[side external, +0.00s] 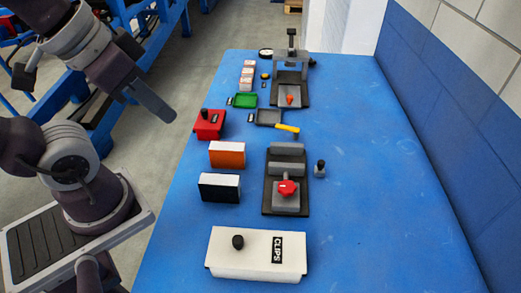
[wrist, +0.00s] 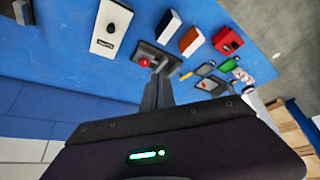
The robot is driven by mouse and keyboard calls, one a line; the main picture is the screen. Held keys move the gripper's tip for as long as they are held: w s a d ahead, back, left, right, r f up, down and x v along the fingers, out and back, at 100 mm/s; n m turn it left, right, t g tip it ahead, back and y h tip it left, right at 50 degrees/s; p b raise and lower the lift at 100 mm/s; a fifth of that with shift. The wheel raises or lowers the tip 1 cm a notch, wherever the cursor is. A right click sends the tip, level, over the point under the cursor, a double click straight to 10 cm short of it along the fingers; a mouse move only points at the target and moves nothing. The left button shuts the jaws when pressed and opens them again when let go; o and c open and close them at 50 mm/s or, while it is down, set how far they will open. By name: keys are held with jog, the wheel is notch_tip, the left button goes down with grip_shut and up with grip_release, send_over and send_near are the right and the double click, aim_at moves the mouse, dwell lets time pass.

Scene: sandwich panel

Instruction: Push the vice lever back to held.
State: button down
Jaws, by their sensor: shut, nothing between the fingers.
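My gripper (side external: 169,116) is shut and empty, in the air off the table's left edge, well apart from the vice. In the wrist view its fingers (wrist: 157,90) point toward the vice area.
A white CLIPS box (side external: 258,252) stands at the front. Black (side external: 220,187), orange (side external: 227,154) and red (side external: 209,124) boxes line the left side. A small dark knobbed piece (side external: 319,169) stands right of the vice. A clamp stand (side external: 291,70) is at the back. The table's right side is clear.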

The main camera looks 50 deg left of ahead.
jog(key=w+a+f+n+g, duration=0.1)
jog(key=w+a+n, duration=0.15)
jog(key=w, duration=1.05)
jog(key=w+a+n, duration=0.1)
jog(key=w+a, duration=0.2)
jog(key=w, duration=1)
jog(key=w+a+f, duration=0.3)
jog(key=w+f, duration=0.3)
jog(key=f, duration=0.3)
jog(key=w+a+f+n+g+y, duration=0.1)
jog(key=w+a+f, duration=0.2)
jog(key=w+f, duration=0.3)
jog(key=w+a+f+n, duration=0.1)
jog(key=w+a+f, duration=0.2)
jog(key=f, duration=1.1)
jog(key=shift+w+a+n+y, duration=0.1)
jog(key=shift+w+n+y, duration=0.25)
jog(key=shift+w, duration=1.15)
jog(key=shift+s+d+r, duration=0.1)
jog(key=shift+s+d, duration=0.25)
jog(key=shift+s, duration=0.3)
jog(key=shift+s+d, duration=0.35)
jog(key=shift+s, duration=0.25)
jog(key=shift+s+d, duration=0.25)
jog(key=shift+s, duration=0.15)
